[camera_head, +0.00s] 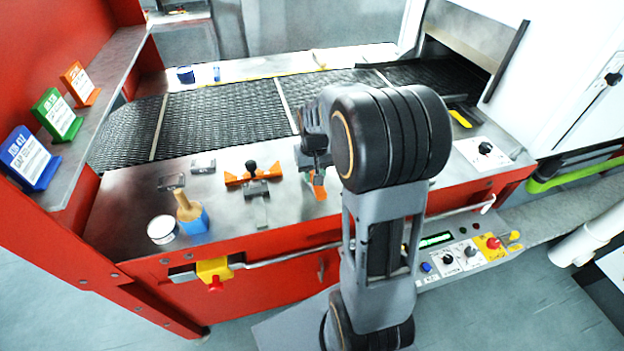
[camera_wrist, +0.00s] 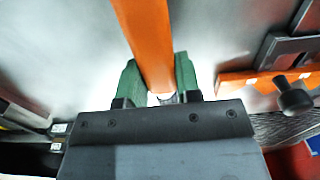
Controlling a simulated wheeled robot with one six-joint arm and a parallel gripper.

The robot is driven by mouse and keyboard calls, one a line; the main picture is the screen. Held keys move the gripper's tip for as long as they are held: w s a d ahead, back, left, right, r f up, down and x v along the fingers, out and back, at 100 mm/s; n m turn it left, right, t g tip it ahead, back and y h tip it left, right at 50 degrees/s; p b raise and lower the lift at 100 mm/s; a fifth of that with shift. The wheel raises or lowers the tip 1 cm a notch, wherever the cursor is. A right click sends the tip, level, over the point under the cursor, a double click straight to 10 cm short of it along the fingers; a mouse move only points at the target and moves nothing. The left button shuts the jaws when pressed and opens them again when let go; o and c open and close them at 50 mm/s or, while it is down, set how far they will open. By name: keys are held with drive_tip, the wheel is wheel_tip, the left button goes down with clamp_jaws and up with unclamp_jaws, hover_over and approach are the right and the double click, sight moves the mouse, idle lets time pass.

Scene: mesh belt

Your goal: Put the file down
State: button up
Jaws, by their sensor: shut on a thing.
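My gripper (camera_wrist: 156,85) is shut on an orange bar-shaped piece, which I take to be the file (camera_wrist: 146,35). In the wrist view the piece runs between the two green fingers and away past the top edge. In the head view the orange piece (camera_head: 318,188) shows below my gripper, over the front part of the steel worktop (camera_head: 225,222). I cannot tell whether it touches the worktop. My arm hides part of the worktop and belt behind it.
An orange fixture with a black knob (camera_head: 250,173) stands just left of my gripper. Further left are a brush (camera_head: 190,214) and a round white-topped tin (camera_head: 161,229). The mesh belt (camera_head: 225,118) lies behind. A control panel (camera_head: 462,256) is at front right.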

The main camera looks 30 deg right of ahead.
drive_tip(key=shift+w+a+f, duration=0.15)
drive_tip(key=shift+w+f, duration=0.15)
drive_tip(key=shift+f, duration=0.05)
wheel_tip(320, 180, down, 2)
drive_tip(key=shift+w+f, duration=0.1)
drive_tip(key=shift+f, duration=0.5)
drive_tip(key=shift+f, duration=0.1)
drive_tip(key=shift+f, duration=0.3)
drive_tip(key=o, duration=0.8)
drive_tip(key=shift+o, duration=1.1)
drive_tip(key=shift+s, duration=0.2)
drive_tip(key=shift+a, duration=0.15)
drive_tip(key=shift+f, duration=0.1)
